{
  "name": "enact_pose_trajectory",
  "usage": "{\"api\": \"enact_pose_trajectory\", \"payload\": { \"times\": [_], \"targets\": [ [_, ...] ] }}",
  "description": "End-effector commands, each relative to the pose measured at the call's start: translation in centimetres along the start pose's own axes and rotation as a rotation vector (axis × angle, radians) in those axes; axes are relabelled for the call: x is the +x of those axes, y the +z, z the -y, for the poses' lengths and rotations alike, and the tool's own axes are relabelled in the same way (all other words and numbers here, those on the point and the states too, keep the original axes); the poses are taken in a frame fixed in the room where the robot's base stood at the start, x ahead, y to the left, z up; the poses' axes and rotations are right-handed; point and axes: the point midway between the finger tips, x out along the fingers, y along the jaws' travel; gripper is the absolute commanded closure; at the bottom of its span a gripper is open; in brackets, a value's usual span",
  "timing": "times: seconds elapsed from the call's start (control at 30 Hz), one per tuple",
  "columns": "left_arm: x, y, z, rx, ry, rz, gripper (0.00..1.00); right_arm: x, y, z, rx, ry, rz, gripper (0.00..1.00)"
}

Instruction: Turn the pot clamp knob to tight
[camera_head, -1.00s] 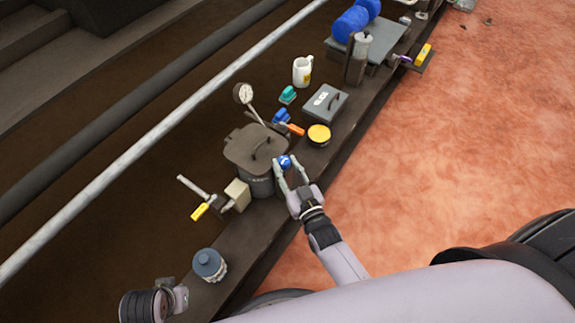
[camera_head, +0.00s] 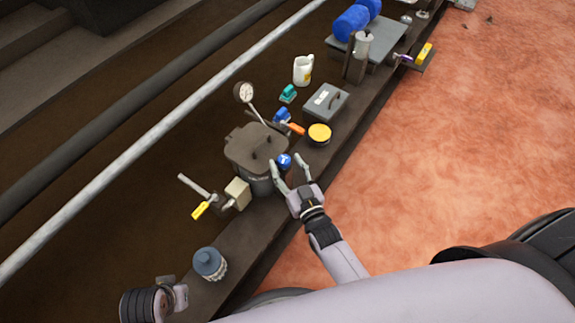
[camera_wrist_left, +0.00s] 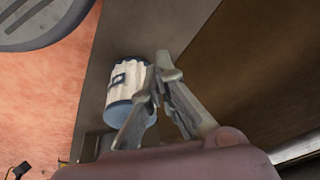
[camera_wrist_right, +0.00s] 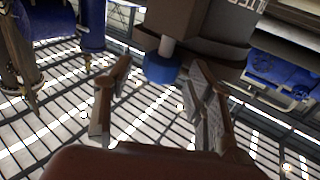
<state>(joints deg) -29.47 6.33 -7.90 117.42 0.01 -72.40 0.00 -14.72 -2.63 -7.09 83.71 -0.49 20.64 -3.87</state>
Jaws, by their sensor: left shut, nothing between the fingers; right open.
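The dark grey lidded pot (camera_head: 258,150) stands on the long narrow bench. A round blue knob (camera_head: 285,161) with a white mark sticks out from its right side. The knob and its pale stem also show in the right wrist view (camera_wrist_right: 160,68). My right gripper (camera_head: 289,166) is open beside the knob. In the right wrist view its fingers (camera_wrist_right: 158,75) are spread, with the knob ahead between them and apart from both. My left gripper (camera_wrist_left: 160,65) is shut and empty near a ribbed white canister with a blue-grey end (camera_wrist_left: 128,85), at the bench's near end.
The canister (camera_head: 209,264) stands left of the pot. A beige box (camera_head: 238,193) and yellow-handled valve (camera_head: 200,211) sit beside the pot. A gauge (camera_head: 243,93), orange-handled valve (camera_head: 295,128), yellow-topped tin (camera_head: 319,134) and grey case (camera_head: 325,104) lie beyond.

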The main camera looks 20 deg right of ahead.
Motion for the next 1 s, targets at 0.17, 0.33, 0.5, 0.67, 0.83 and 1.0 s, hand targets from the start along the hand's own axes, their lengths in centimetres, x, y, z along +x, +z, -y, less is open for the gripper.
{"api": "enact_pose_trajectory", "payload": {
  "times": [0.17, 0.33, 0.5, 0.67, 0.83, 1.0],
  "targets": [
    [0.0, 0.0, 0.0, 0.0, 0.0, 0.001, 1.0, -2.1, 0.2, 0.0, 0.0, 0.0, 0.004, 0.5],
    [0.0, 0.1, 0.0, 0.001, 0.0, 0.002, 1.0, -5.8, 0.2, 0.0, -0.001, 0.0, 0.005, 0.5],
    [0.1, 0.1, 0.0, 0.001, 0.0, 0.002, 1.0, -9.2, 0.1, 0.0, 0.0, 0.0, 0.004, 0.5],
    [0.1, 0.1, 0.0, 0.001, 0.0, 0.002, 1.0, -11.2, 0.1, 0.0, -0.001, 0.0, 0.002, 0.5],
    [0.1, 0.1, 0.0, 0.001, 0.0, 0.003, 1.0, -11.9, 0.0, 0.0, -0.001, 0.0, 0.001, 0.5],
    [0.1, 0.1, 0.0, 0.001, 0.0, 0.003, 1.0, -11.9, 0.0, 0.0, -0.001, 0.0, 0.0, 0.5]
  ]
}}
